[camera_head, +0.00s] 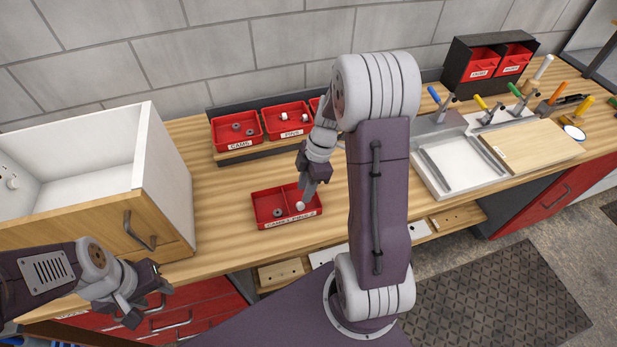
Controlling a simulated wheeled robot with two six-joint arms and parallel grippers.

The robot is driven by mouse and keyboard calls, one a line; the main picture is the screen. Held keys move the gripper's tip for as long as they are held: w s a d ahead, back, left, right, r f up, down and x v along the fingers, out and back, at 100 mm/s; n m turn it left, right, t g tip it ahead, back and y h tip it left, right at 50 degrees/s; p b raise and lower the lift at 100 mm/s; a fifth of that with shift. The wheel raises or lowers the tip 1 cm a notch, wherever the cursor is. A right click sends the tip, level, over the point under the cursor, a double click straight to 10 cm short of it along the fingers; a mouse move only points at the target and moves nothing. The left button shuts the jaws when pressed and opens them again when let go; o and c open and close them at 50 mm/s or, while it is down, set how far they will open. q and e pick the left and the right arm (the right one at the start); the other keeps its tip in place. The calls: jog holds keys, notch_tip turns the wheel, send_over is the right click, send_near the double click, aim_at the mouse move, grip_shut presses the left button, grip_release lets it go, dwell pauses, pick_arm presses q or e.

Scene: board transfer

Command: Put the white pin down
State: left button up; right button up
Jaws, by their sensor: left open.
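A white pin (300,206) shows at the fingertips of my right gripper (305,195), over the right compartment of a small red two-part tray (262,225). The fingers point down and touch or nearly touch the pin. I cannot tell whether they grip it or whether it rests on the tray floor. A dark round cam (278,213) lies in the left compartment. My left gripper (150,297) is open and empty at the lower left, by the table's front edge and the white cabinet.
Red bins of cams (236,130) and pins (290,120) stand behind the tray. An open white cabinet (168,180) with a wooden door (110,225) is at left. A white fixture with clamps (450,175) and a wooden board (530,148) is at right. Bare tabletop surrounds the tray.

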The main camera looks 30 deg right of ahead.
jog(key=v, duration=0.6)
jog(key=s+a+f+m+t+h, duration=0.1)
jog(key=s+a+f+m, duration=0.3)
jog(key=s+a+m, duration=0.4)
jog(key=m+h, duration=0.1)
jog(key=m, duration=0.6)
jog(key=shift+s+h, duration=0.3)
jog(key=shift+h, duration=0.1)
jog(key=shift+a+r, duration=0.1)
jog(key=shift+a, duration=0.1)
jog(key=shift+c, duration=0.2)
